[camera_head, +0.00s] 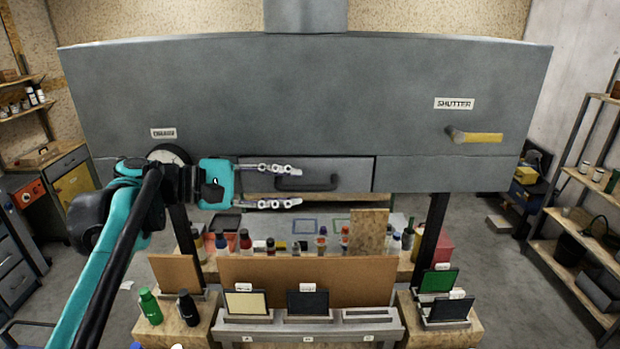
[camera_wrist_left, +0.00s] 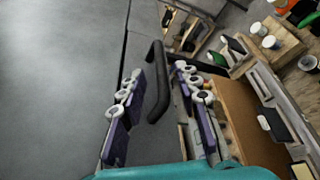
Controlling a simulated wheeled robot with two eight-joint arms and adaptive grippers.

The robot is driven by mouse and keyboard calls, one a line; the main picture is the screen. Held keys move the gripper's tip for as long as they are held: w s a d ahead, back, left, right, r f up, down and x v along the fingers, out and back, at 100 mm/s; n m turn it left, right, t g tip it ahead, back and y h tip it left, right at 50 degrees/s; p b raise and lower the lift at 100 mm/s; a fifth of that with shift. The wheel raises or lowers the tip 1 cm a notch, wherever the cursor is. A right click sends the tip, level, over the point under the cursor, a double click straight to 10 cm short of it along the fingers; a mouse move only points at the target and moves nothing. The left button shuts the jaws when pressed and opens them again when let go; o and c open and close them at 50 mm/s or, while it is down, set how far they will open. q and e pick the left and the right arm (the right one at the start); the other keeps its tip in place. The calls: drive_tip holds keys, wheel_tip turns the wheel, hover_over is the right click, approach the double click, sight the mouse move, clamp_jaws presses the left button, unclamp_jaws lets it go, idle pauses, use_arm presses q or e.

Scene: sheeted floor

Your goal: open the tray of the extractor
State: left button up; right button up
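The extractor (camera_head: 300,100) is a wide grey hood across the head view. Its tray (camera_head: 355,174) is a grey drawer front in the lower edge, with a dark bar handle (camera_head: 308,184). The tray looks closed, nearly flush with the hood. My left gripper (camera_head: 298,186) comes from the left, its fingers spread above and below the level of the handle. In the left wrist view the handle (camera_wrist_left: 158,85) shows between the two open fingers (camera_wrist_left: 160,80), near their tips. I cannot tell whether they touch it. My right gripper is not in view.
A yellow-handled shutter lever (camera_head: 478,137) sticks out at the hood's right. Below stands a bench with several bottles, a brown board (camera_head: 310,280) and small panels on stands. Shelves (camera_head: 590,190) line the right side. Grey floor (camera_head: 500,270) is free at the right.

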sight(305, 188)
use_arm(q)
drive_tip(key=d, duration=0.3)
drive_tip(key=shift+d+f, duration=0.1)
drive_tip(key=shift+f, duration=0.1)
drive_tip(key=shift+w+d+f+p, duration=0.3)
drive_tip(key=shift+w+d, duration=0.25)
drive_tip(key=shift+w, duration=0.05)
drive_tip(key=shift+s+r, duration=0.1)
drive_tip(key=shift+s, duration=0.1)
drive_tip(key=shift+c, duration=0.2)
drive_tip(key=shift+a, duration=0.1)
clamp_jaws()
